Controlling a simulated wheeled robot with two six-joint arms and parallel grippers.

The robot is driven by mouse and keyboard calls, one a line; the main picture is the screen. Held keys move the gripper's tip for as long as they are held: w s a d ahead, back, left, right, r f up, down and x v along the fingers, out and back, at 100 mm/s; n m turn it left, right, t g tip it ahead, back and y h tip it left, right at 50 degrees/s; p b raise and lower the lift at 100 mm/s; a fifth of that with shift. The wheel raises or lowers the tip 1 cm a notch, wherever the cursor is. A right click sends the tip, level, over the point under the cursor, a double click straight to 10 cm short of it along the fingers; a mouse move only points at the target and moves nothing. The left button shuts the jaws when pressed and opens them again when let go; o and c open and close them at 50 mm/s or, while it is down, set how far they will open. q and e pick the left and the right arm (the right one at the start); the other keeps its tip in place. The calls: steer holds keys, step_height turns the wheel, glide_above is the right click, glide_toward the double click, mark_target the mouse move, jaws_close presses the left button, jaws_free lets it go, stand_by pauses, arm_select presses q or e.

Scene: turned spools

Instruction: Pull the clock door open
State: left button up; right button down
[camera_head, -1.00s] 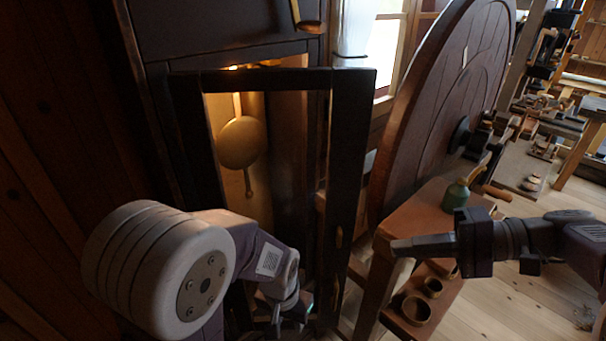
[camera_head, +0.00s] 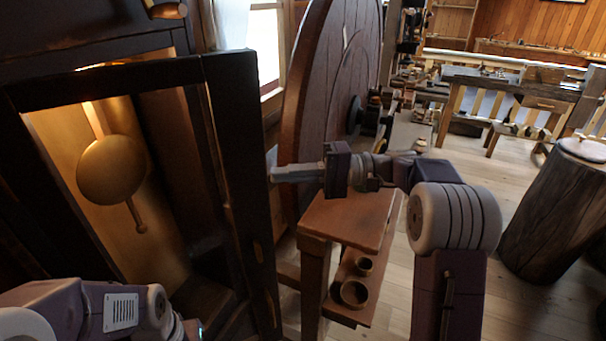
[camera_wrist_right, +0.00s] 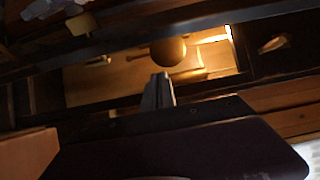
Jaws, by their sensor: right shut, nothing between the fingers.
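The clock door (camera_head: 236,130) is a dark wooden frame with an open middle. It stands swung out from the clock case, its right stile jutting past the case. A round brass pendulum bob (camera_head: 112,170) shows through it and also in the right wrist view (camera_wrist_right: 168,52). Small brass fittings sit on the stile's edge. My right gripper (camera_head: 274,174) is shut and empty, pointing left, just right of the stile in the picture; I cannot tell if it touches. Its closed fingers show in the right wrist view (camera_wrist_right: 160,88). My left wrist is at the lower left; its fingers are cut off or hidden.
A large round wooden wheel (camera_head: 325,95) stands behind my right gripper. A small wooden stand (camera_head: 345,218) with bowls (camera_head: 354,293) on its lower shelf is below it. A thick stump (camera_head: 555,215) stands at the right. Bare floor lies between.

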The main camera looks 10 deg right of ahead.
steer(key=s, duration=0.1)
steer(key=s+a, duration=0.2)
steer(key=shift+s+a, duration=0.25)
steer(key=shift+s, duration=0.1)
steer(key=shift+d, duration=0.1)
